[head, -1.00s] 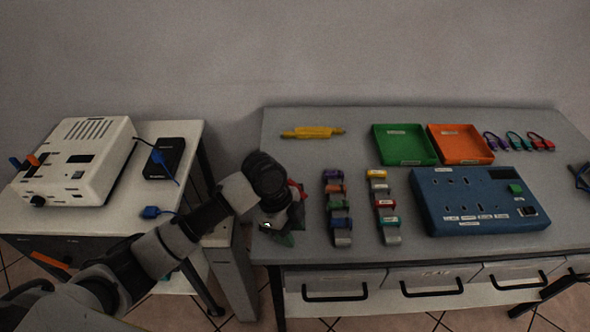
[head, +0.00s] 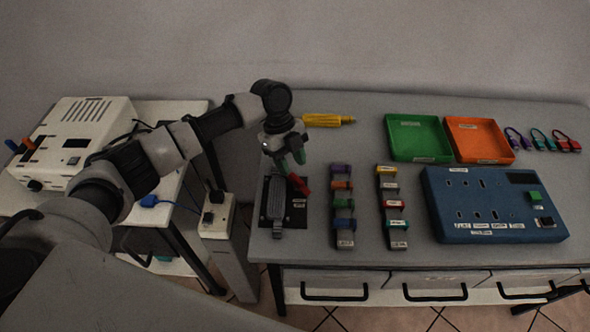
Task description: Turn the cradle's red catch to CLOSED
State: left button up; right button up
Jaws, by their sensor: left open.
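The cradle (head: 264,213) is a dark plate near the left end of the grey worktable, holding a ribbed grey handheld unit (head: 276,203). Its red catch (head: 304,187) sits at the right side of the unit, slanting in the picture. I cannot read any CLOSED mark there. My left gripper (head: 289,161) has dark jaws with green parts, is open and hangs just above the far end of the cradle, close to the catch. I cannot tell whether it touches the catch. My right gripper is out of view.
Two racks with coloured clips (head: 343,205) (head: 391,203) stand right of the cradle. Behind are a yellow tool (head: 328,121), a green tray (head: 418,158) and an orange tray (head: 480,160). A blue socket panel (head: 490,225) lies at right.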

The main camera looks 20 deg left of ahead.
aim_at(296, 177)
pick_arm(q)
jog(key=shift+x, duration=1.8)
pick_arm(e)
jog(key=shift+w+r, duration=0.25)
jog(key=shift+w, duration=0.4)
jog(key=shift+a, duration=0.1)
pick_arm(q)
grip_shut()
jog(key=shift+r, duration=0.1)
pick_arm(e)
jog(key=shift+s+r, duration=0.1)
